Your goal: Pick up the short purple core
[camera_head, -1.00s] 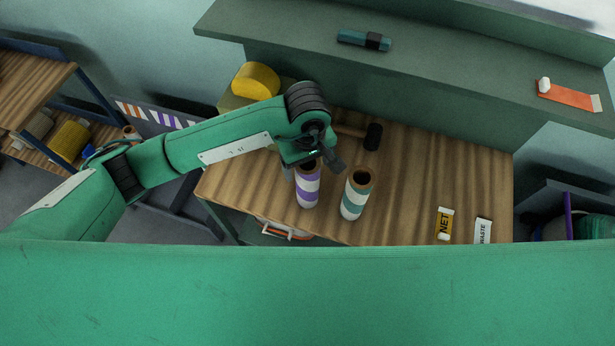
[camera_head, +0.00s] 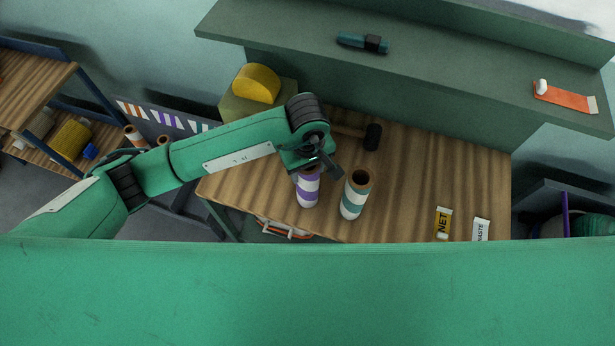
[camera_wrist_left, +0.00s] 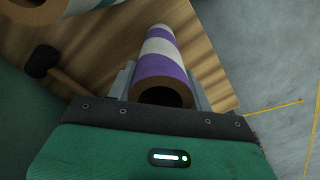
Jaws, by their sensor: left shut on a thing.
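The short purple core (camera_head: 307,188) is a tube with purple and white bands and a brown rim, upright on the wooden bench in the head view. My left gripper (camera_head: 318,168) is at its top end and partly hides the rim. In the left wrist view the purple core (camera_wrist_left: 160,65) lies between the two fingers of the left gripper (camera_wrist_left: 163,88), which are shut on it. A core with teal and white bands (camera_head: 355,196) stands upright just to the right, apart from the purple one. My right gripper is not in view.
A mallet (camera_head: 371,137) lies behind the cores. NET (camera_head: 443,222) and WASTE (camera_head: 481,230) labels lie at the bench's front right. The bench (camera_head: 430,170) right of the teal core is mostly clear.

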